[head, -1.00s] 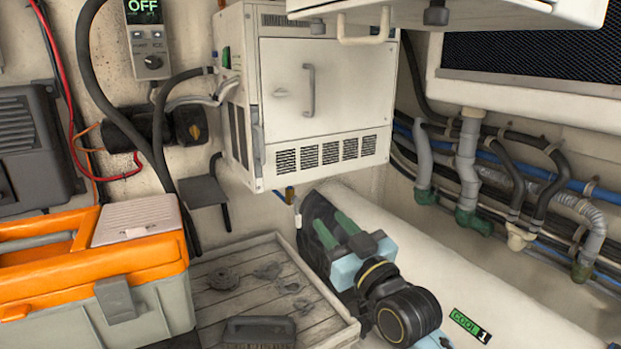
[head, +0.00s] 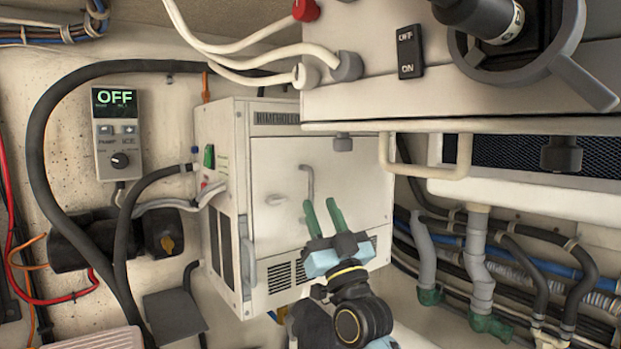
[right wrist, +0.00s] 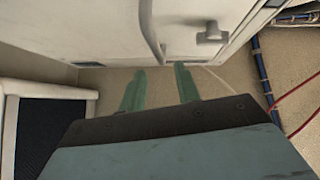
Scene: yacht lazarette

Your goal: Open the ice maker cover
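The ice maker (head: 222,190) is a white box on the wall. Its front cover (head: 355,180) is closed and has a grey vertical handle (head: 309,180) and a small latch (head: 275,200). In the right wrist view the handle (right wrist: 149,30) and latch (right wrist: 211,34) show at the top, beyond the fingers. My right gripper (head: 323,206) is open and empty, its green fingers pointing up in front of the cover, just below the handle. The right wrist view shows the spread fingers (right wrist: 160,80) apart from the handle. My left gripper is not in view.
A control panel (head: 116,135) reading OFF is on the wall at left, with hoses beside it. A white overhead unit (head: 345,100) with a hanging loop handle (head: 425,172) juts out above right of the cover. Pipes (head: 480,262) run along the right wall.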

